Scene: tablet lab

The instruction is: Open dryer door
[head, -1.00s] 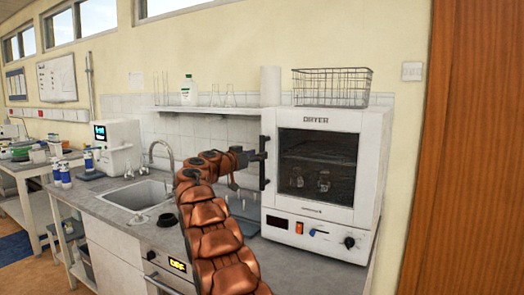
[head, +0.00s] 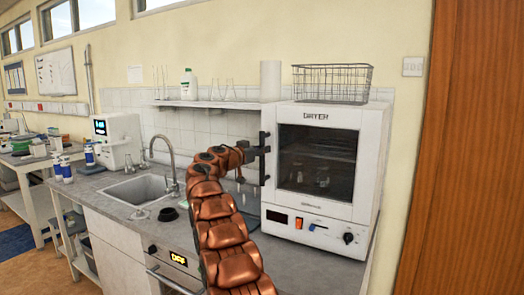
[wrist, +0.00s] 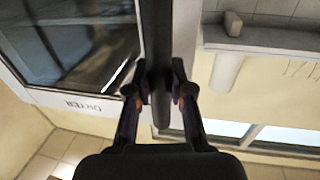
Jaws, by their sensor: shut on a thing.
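The white dryer (head: 297,232) stands on the counter at the right of the head view. Its door has a dark glass window (head: 316,160), with small glassware dimly visible behind it. The door looks closed; I cannot tell whether there is a slight gap. A black vertical handle (head: 265,171) is on the door's left edge. My gripper (head: 261,151) reaches it from the left. In the wrist view, my gripper (wrist: 156,92) is shut on the handle (wrist: 156,35), one finger on each side. The wrist view is upside down, with the dryer's lettering inverted.
A wire basket (head: 332,84) sits on top of the dryer. A wall shelf (head: 210,104) with glassware and a bottle (head: 188,84) is left of it. A sink (head: 140,189) with a tap is further left. A wooden panel (head: 470,150) stands at the right.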

